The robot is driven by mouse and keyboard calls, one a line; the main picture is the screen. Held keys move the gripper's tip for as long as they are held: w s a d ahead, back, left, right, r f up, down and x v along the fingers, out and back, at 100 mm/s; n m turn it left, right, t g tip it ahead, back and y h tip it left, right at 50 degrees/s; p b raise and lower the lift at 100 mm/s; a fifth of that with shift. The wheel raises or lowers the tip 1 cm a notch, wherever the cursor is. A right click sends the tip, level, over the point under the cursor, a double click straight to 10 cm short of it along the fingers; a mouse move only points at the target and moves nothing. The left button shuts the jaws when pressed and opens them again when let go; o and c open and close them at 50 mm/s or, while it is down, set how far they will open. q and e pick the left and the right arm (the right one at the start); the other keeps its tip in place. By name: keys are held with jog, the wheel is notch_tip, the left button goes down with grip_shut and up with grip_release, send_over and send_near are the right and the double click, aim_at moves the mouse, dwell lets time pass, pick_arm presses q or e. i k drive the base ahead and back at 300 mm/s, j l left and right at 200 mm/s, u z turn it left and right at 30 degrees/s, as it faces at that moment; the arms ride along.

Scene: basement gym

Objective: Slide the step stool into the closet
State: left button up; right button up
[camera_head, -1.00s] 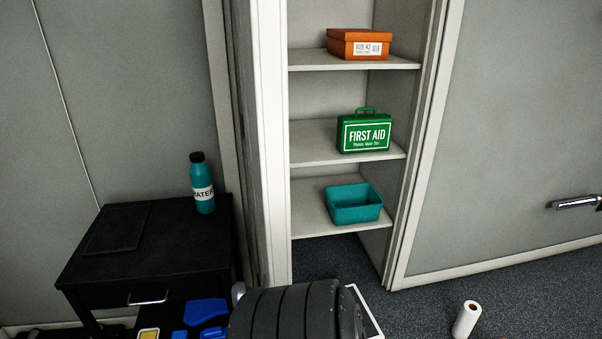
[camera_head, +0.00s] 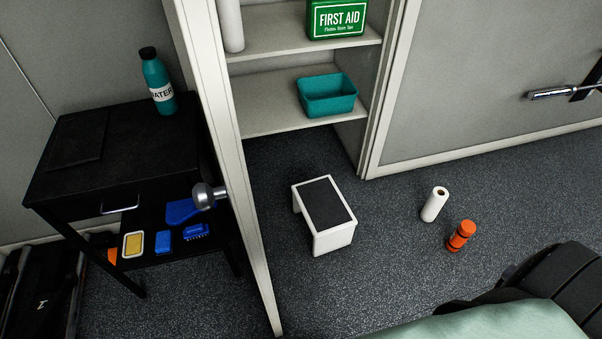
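The step stool (camera_head: 333,239) is white with a black top. It stands upright on the dark carpet in front of the closet opening. The closet (camera_head: 252,122) has white shelves, and a clear floor space shows under its lowest shelf. The closet door (camera_head: 222,150) stands open at the left, with a round silver knob (camera_head: 207,195). Neither gripper is in view.
A teal bin (camera_head: 327,95) and a green first aid box (camera_head: 336,19) sit on the shelves. A paper roll (camera_head: 433,204) and an orange dumbbell (camera_head: 460,236) are on the floor right of the stool. A black side table (camera_head: 125,150) with a water bottle (camera_head: 157,82) stands left.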

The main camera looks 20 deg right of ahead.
aim_at(332, 223)
jog(key=z, duration=1)
